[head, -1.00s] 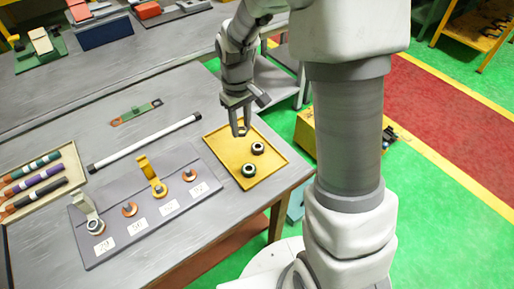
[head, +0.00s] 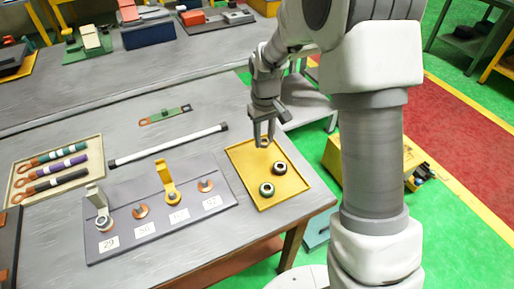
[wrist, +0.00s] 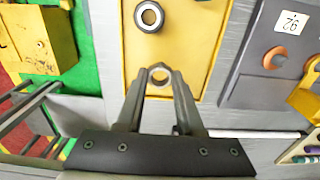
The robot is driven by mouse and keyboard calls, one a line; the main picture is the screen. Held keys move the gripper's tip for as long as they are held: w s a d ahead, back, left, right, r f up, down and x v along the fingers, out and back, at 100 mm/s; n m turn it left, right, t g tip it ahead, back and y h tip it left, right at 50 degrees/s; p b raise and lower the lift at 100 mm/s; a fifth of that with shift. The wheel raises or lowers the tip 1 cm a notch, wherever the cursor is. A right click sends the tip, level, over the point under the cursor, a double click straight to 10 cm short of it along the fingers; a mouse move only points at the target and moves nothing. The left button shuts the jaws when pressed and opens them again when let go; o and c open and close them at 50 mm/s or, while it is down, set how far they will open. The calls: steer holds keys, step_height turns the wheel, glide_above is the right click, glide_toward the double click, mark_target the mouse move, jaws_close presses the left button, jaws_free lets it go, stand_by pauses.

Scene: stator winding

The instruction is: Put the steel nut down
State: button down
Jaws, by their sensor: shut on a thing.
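My gripper (head: 265,143) is over the far edge of the yellow tray (head: 242,158). In the wrist view my gripper (wrist: 159,80) is shut on a small ring-shaped piece, the steel nut (wrist: 159,70), at its fingertips. Yellow tray floor shows below it, and I cannot tell the height of the gap. One tray nut also shows in the wrist view (wrist: 149,16), ahead of my fingertips.
A grey board (head: 140,245) with copper rings, yellow and grey pieces and number labels lies left of the tray. A white rod (head: 168,146) and a green bar (head: 165,115) lie behind it. A rack of coloured rods (head: 55,165) is at far left.

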mark_target(256, 154)
steer(key=shift+w+a+f, duration=0.8)
steer(key=shift+a+f, duration=0.05)
steer(key=shift+a, duration=0.25)
steer(key=shift+f, duration=2)
steer(key=shift+f, duration=0.15)
steer(key=c, duration=0.5)
jaws_free()
steer(key=shift+c, duration=0.2)
step_height(256, 154, up, 12)
steer(key=shift+r+p, duration=0.25)
steer(key=shift+p, duration=0.05)
